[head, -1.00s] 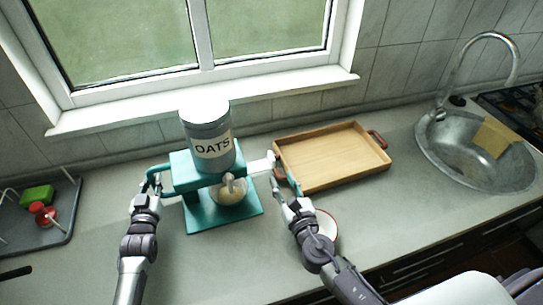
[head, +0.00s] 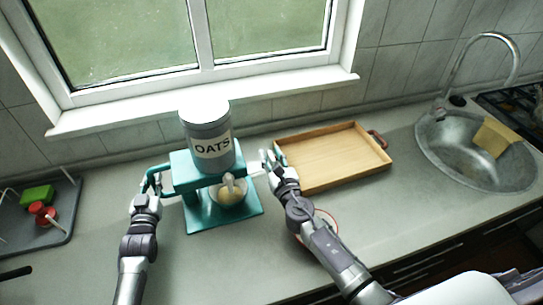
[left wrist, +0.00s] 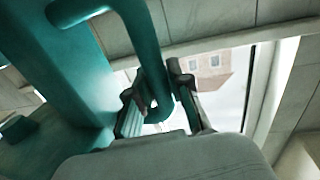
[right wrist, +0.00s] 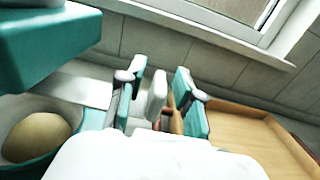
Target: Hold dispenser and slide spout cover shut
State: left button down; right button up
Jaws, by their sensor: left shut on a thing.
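The teal dispenser stand (head: 205,217) carries a grey canister (head: 207,128) labelled OATS, upright. My left gripper (head: 151,181) is shut on the teal handle (head: 160,168) at the stand's left side; the left wrist view shows the handle (left wrist: 148,45) between its fingers. The pale flat spout cover (right wrist: 75,88) sticks out to the right from under the dispenser body. Its upright end tab (right wrist: 157,93) stands between the fingers of my right gripper (right wrist: 162,100), which is open with gaps visible beside the tab. In the head view my right gripper (head: 271,163) partly hides the tab.
A bowl of oats (head: 229,196) sits under the spout. A wooden tray (head: 335,160) lies just right of my right gripper. A red-rimmed white dish (head: 329,222) is partly hidden by my right arm. The sink (head: 470,160) is far right, a grey rack (head: 62,225) far left.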

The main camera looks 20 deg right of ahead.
aim_at(256, 167)
grip_shut()
jog(key=shift+a, duration=0.15)
jog(key=shift+s+a, duration=0.1)
jog(key=shift+a, duration=2.1)
jog(key=shift+o, duration=1)
grip_release()
jog(key=s, duration=1.2)
jog(key=shift+d, duration=0.2)
